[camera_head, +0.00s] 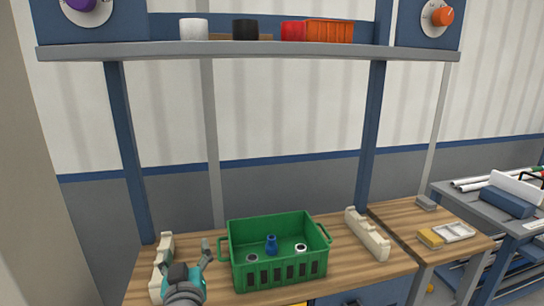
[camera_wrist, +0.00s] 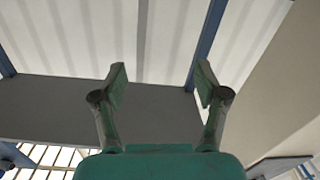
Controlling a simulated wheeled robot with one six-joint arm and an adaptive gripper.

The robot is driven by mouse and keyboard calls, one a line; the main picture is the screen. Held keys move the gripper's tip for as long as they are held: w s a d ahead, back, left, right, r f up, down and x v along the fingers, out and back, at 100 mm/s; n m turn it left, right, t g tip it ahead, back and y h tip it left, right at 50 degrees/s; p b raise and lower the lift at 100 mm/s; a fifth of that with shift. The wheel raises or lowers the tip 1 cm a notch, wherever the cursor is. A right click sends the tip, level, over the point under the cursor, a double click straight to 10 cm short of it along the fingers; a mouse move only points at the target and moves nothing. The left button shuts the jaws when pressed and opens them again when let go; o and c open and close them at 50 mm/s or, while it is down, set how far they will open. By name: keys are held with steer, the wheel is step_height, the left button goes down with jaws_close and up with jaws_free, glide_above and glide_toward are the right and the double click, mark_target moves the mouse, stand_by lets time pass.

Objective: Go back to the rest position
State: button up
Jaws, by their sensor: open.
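My gripper (camera_head: 209,249) is at the left of the workbench in the head view, beside the left wall of a green crate (camera_head: 277,227). In the wrist view my gripper (camera_wrist: 160,90) has its two fingers spread well apart with nothing between them. The crate stands on the wooden bench top and holds a blue upright piece (camera_head: 271,243) and two small round pieces with pale rims. The gripper appears apart from the crate.
Cream notched racks stand left (camera_head: 161,268) and right (camera_head: 368,234) of the crate. A shelf (camera_head: 250,51) with cylinders and an orange bin (camera_head: 329,31) spans above, on blue posts. A side table (camera_head: 440,232) and a cart (camera_head: 500,215) stand to the right.

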steer(key=s+d+f+g, duration=0.1)
steer(key=s+d+f, duration=0.4)
steer(key=d+f, duration=0.5)
steer(key=s+d+f, duration=0.6)
steer(key=d+f, duration=0.2)
steer(key=f, duration=0.4)
steer(key=s+d+f+h, duration=0.1)
steer(key=s+d+f, duration=0.2)
steer(key=s+d, duration=0.3)
steer(key=s+d+f, duration=0.3)
steer(key=s+d, duration=0.2)
steer(key=s, duration=0.3)
steer(key=s+d+r+m+h, duration=0.1)
steer(key=s+d, duration=0.1)
steer(key=s, duration=0.5)
steer(key=s+d+r+m+h, duration=0.1)
steer(key=s+d+r+m, duration=0.1)
steer(key=s, duration=0.6)
steer(key=s+d+r+m+g+h, duration=0.1)
steer(key=s+d+r+m, duration=0.1)
steer(key=s+d, duration=0.2)
steer(key=s, duration=0.3)
steer(key=shift+s+h, duration=0.3)
steer(key=shift+s, duration=0.1)
